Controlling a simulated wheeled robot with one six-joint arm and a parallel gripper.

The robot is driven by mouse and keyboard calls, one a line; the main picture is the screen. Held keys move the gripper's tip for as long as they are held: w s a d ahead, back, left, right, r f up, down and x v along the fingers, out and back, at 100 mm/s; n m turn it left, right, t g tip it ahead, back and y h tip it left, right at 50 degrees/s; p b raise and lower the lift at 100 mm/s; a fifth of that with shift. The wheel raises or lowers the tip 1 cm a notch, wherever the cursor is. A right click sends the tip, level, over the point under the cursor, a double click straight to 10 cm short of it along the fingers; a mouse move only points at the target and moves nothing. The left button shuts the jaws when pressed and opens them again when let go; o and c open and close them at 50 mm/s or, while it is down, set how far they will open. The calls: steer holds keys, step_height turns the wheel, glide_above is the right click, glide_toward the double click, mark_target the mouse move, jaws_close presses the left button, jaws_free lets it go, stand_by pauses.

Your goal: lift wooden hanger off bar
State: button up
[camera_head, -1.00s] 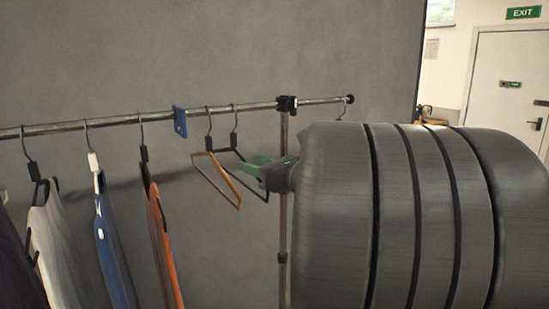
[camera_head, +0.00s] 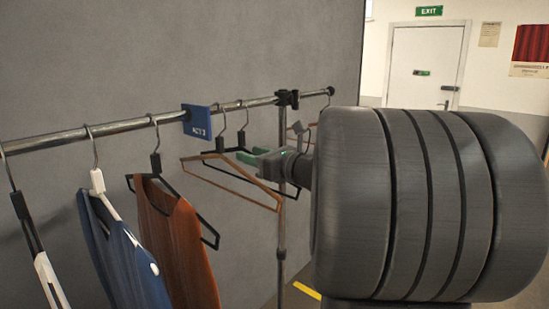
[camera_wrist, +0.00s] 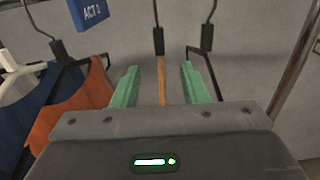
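The wooden hanger (camera_head: 240,186) hangs empty from the bar (camera_head: 150,125) by a metal hook with a black collar, just right of the blue sign. In the wrist view the wooden hanger (camera_wrist: 162,82) is seen edge-on, lined up between the two green fingers. My gripper (camera_head: 258,155) is open, below the bar and beside the hanger's upper part; it also shows in the wrist view (camera_wrist: 160,85). The fingers stand apart from the wood on both sides. How deep the hanger sits between them I cannot tell.
A black hanger (camera_wrist: 207,40) hangs close to the right finger. An orange garment (camera_head: 180,240) and a blue garment (camera_head: 125,265) hang left. The rack's upright post (camera_head: 282,220) stands to the right.

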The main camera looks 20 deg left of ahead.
mark_target(222, 144)
steer(key=p+x, duration=0.1)
steer(key=x, duration=1.1)
steer(key=shift+a+p, duration=0.2)
steer(key=shift+p, duration=0.15)
jaws_close()
steer(key=shift+r, duration=0.15)
steer(key=shift+r+p, duration=1.6)
